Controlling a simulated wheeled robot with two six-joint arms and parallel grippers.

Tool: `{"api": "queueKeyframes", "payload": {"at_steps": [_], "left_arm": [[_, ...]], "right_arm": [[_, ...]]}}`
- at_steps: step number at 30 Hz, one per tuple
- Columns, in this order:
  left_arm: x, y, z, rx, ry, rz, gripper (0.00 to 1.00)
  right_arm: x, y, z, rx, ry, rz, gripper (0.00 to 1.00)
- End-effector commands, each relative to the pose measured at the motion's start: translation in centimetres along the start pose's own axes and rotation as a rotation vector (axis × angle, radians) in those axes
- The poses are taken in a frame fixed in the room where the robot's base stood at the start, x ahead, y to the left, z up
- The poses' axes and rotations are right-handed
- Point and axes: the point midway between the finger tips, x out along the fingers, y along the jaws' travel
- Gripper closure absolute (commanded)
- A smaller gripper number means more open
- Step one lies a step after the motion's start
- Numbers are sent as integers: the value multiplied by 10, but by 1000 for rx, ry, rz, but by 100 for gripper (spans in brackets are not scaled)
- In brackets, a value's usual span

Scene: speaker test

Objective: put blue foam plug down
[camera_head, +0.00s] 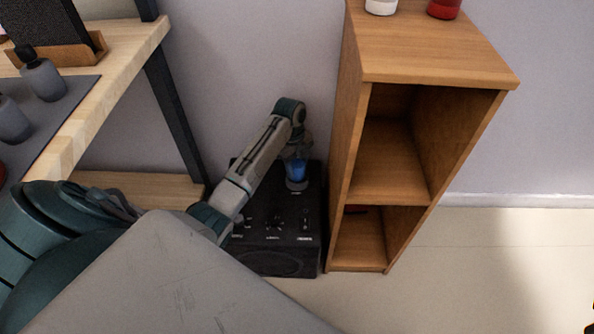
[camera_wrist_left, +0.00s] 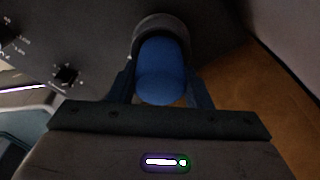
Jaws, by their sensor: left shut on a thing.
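The blue foam plug (camera_head: 297,169) is above the top of a black speaker box (camera_head: 285,263), near its back right corner. A round grey piece (camera_head: 297,185) shows just below the plug. My left gripper (camera_head: 298,156) reaches down from above and is shut on the plug. In the left wrist view, the plug (camera_wrist_left: 162,75) sits between the two fingers of my left gripper (camera_wrist_left: 161,92). The grey rim (camera_wrist_left: 160,22) shows around its far end there. I cannot tell how deep the plug sits in the grey piece. My right gripper is not in view.
A wooden shelf unit (camera_head: 430,62) stands close on the speaker's right, with a white and a red container on top. A workbench (camera_head: 125,55) with grey bottles (camera_head: 43,78) is on the left.

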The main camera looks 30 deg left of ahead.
Motion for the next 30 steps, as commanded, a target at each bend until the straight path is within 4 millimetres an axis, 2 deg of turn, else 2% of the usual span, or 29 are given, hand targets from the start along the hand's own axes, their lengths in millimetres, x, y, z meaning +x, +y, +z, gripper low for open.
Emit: {"api": "queueKeyframes", "payload": {"at_steps": [1, 3, 11, 26, 27, 29, 30], "left_arm": [[12, 0, 1, -1, 1, 2, 80], [17, 0, 2, -1, 1, 1, 80], [16, 0, 2, -1, 0, 0, 80], [31, 1, 4, -2, 0, 3, 80], [31, 2, 4, -2, 1, 4, 48], [32, 2, 4, -2, 1, 4, 37], [32, 2, 4, -2, 1, 5, 37]], "right_arm": [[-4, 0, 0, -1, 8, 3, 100], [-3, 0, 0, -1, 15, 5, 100], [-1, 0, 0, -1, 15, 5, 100], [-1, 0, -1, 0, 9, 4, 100], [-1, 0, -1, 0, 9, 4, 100], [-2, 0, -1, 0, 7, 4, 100], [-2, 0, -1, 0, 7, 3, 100]]}}
